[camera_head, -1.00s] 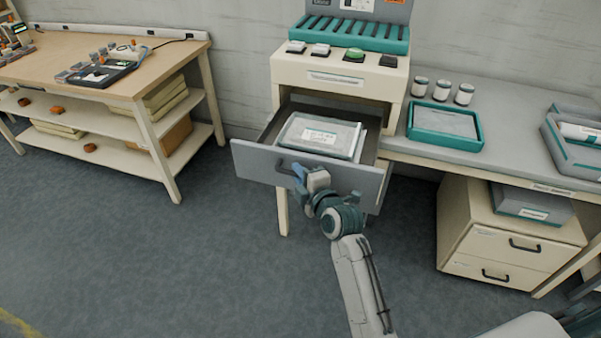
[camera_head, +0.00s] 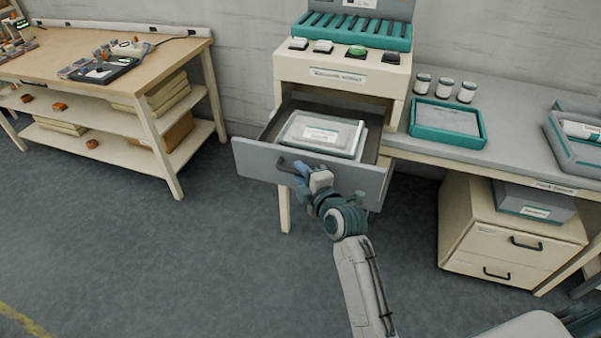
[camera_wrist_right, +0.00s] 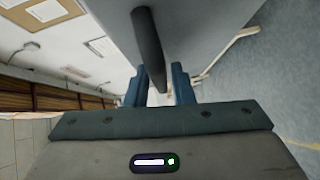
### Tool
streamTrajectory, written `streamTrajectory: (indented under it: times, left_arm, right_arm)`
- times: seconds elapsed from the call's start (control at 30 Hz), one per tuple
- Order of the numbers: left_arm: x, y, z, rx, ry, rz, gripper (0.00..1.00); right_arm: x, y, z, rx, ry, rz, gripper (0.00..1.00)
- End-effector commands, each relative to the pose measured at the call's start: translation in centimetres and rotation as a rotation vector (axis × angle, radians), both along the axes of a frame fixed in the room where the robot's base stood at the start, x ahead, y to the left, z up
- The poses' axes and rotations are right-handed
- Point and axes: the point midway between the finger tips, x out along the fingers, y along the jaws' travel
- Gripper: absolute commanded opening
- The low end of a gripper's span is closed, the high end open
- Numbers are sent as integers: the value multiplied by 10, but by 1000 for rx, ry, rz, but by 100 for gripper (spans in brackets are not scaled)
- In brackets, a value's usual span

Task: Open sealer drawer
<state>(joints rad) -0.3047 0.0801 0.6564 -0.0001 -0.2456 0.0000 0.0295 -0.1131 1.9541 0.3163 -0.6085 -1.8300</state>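The grey sealer drawer (camera_head: 257,159) stands pulled out below the cream sealer body (camera_head: 300,72). Its dark handle (camera_head: 284,163) is on the left part of the drawer front. A clear-topped pack with a white label (camera_head: 322,134) lies inside the drawer. My right gripper (camera_head: 300,170) is at the handle. In the right wrist view, the dark handle bar (camera_wrist_right: 148,45) runs down between the two blue-teal fingers of my right gripper (camera_wrist_right: 159,82), which appear closed on it. The contact itself is partly hidden. My left gripper is not in view.
A grey worktop (camera_head: 520,150) with a teal tray (camera_head: 448,121) and white jars (camera_head: 444,90) is right of the sealer. A cream cabinet (camera_head: 500,262) stands below it. A wooden bench (camera_head: 100,88) is at left. The floor (camera_head: 150,260) before the drawer is clear.

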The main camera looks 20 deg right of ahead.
Motion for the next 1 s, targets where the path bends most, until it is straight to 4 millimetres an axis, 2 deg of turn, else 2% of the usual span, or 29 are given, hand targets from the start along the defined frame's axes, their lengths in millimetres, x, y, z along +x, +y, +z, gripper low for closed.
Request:
streamTrajectory:
  times: [0.3, 0.5, 0.67, 1.0]
  left_arm:
    - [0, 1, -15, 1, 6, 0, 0]
    - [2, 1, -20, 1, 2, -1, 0]
    - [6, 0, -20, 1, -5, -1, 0]
    - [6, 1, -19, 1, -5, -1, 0]
  right_arm:
    - [-59, -12, 5, -2, 1, -1, 22]
    - [-89, -18, 11, -1, 1, 0, 22]
    - [-98, -20, 14, -1, 1, 0, 22]
    - [-99, -20, 14, 0, 1, 0, 22]
